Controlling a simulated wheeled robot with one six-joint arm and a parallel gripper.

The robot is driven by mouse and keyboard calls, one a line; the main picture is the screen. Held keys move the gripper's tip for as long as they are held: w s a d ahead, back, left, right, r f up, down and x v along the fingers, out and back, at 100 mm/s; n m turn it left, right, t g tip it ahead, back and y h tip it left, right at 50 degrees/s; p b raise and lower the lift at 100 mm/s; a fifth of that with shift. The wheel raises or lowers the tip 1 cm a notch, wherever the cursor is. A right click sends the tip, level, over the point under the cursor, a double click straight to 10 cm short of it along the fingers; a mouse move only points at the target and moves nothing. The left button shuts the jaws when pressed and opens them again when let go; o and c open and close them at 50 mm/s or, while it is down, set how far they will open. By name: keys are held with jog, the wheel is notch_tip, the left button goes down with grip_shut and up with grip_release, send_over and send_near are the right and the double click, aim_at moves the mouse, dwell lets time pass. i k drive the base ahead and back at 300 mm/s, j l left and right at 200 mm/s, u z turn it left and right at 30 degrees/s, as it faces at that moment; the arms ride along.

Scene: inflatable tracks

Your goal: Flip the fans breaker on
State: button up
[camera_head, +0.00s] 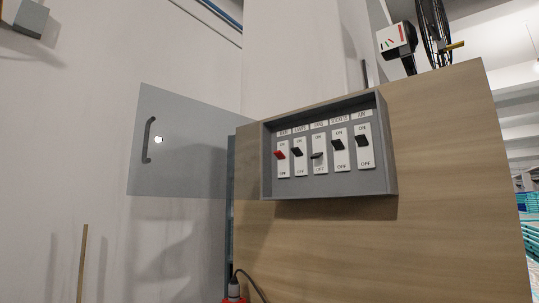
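A grey breaker box (387,184) is fixed to a wooden panel right of centre. It holds a row of switches on white plates marked ON above and OFF below. The middle switch (317,156) has a greyer lever that sits lower than its black neighbours; its small label seems to read FANS, but is hard to make out. The leftmost switch (281,155) is red. Black levers (297,152), (338,144) and (361,141) sit toward ON. My gripper is not in view, so its state is hidden.
A grey door (183,150) with a dark handle (149,139) stands open left of the wooden panel (440,190). A plug with a cable (235,286) is below the box. A fan (434,30) and a white device (396,39) are above. The box front is unobstructed.

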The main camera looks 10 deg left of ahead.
aim_at(316, 156)
jog(key=i+j+z, duration=0.1)
jog(key=j+z, duration=0.7)
jog(key=j, duration=0.25)
jog(key=k+j+z, duration=0.1)
jog(key=j+z, duration=0.3)
jog(key=k+j, duration=0.1)
jog(key=j, duration=0.4)
jog(key=j+z, duration=0.1)
jog(key=j, duration=0.35)
jog(key=k+j, duration=0.15)
jog(key=j, duration=0.35)
jog(key=k+j, duration=0.1)
jog(key=j, duration=0.35)
jog(key=k+j+z, duration=0.1)
jog(key=j, duration=0.4)
jog(key=k+j, duration=0.15)
jog(key=j, duration=0.3)
